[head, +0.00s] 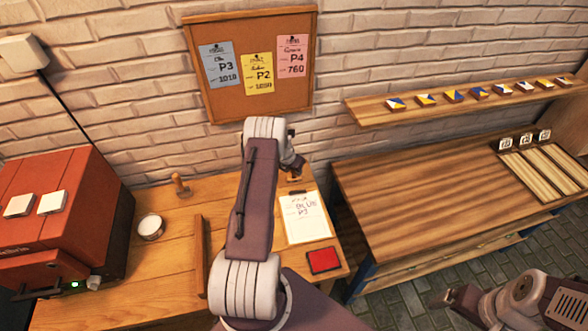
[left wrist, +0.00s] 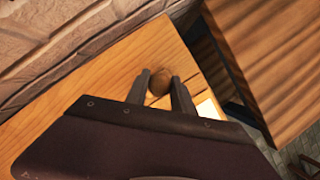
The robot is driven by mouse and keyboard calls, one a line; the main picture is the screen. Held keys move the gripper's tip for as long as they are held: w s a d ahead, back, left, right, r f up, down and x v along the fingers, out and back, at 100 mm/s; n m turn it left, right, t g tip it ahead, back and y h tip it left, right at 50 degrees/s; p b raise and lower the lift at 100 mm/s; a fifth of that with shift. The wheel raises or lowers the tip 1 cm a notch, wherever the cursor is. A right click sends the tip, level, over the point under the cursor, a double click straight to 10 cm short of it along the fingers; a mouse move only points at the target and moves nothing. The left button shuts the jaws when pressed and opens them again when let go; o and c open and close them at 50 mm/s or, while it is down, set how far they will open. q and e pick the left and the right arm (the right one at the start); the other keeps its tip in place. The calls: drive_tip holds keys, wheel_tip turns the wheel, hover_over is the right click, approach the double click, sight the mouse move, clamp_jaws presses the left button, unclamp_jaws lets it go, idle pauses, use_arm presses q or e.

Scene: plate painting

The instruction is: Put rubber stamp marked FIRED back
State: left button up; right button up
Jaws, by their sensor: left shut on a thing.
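My left gripper (head: 294,176) is over the wooden table near the top of the clipboard. In the left wrist view my left gripper (left wrist: 160,88) is shut on a rubber stamp (left wrist: 160,80), whose round brown wooden knob shows between the fingers. The stamp's lower part and marking are hidden. Another wooden-handled stamp (head: 180,185) stands upright on the table to the left. No marking is readable on either stamp. My right gripper (head: 445,298) is at the lower right, far from the stamps, and its jaws are too small to judge.
A clipboard (head: 304,217) with a written sheet lies right of my left arm. A red ink pad (head: 323,260) lies below it. A round white-topped jar (head: 150,227), a wooden bar (head: 201,255) and a red machine (head: 60,215) are left. The right-hand bench (head: 430,200) is mostly clear.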

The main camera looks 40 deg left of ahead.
use_arm(q)
drive_tip(key=o, duration=1.1)
drive_tip(key=shift+d, duration=0.1)
drive_tip(key=shift+c, duration=0.2)
drive_tip(key=shift+r, duration=0.2)
drive_tip(key=v, duration=1.2)
drive_tip(key=shift+b, duration=0.4)
drive_tip(key=s+d+r+m+g+h, duration=0.1)
drive_tip(key=s+d+r+m, duration=0.15)
drive_tip(key=d+m, duration=0.55)
drive_tip(key=s+d+r+m+g, duration=0.1)
drive_tip(key=s+d+r+m, duration=0.15)
drive_tip(key=d+m, duration=0.6)
drive_tip(key=s+d+m, duration=0.5)
drive_tip(key=s+m, duration=0.2)
drive_tip(key=m, duration=0.3)
drive_tip(key=s+d+r+m+g, duration=0.1)
drive_tip(key=s+d+m, duration=0.4)
drive_tip(key=s+m, duration=0.3)
drive_tip(key=shift+s+r+m, duration=0.15)
drive_tip(key=shift+r+m, duration=0.15)
drive_tip(key=shift+m, duration=0.95)
